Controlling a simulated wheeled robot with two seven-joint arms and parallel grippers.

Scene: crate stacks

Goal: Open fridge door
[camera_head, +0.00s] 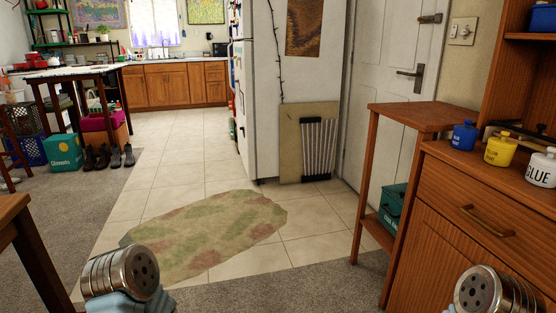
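The white fridge (268,90) stands ahead, just right of the middle of the view. Its side faces me. Its door front (238,90) is seen almost edge-on along the left side and faces the left of the picture. Whether the door is fully closed cannot be told from this angle. Rounded metal parts of my own arms show at the bottom left and bottom right, but no gripper fingers are in view.
A patterned rug (205,235) lies on the tiled floor before the fridge. A wooden stand (425,118) and a drawer cabinet (480,215) block the right. A dark table (75,73) stands at left. The tiled floor (180,150) left of the fridge is clear.

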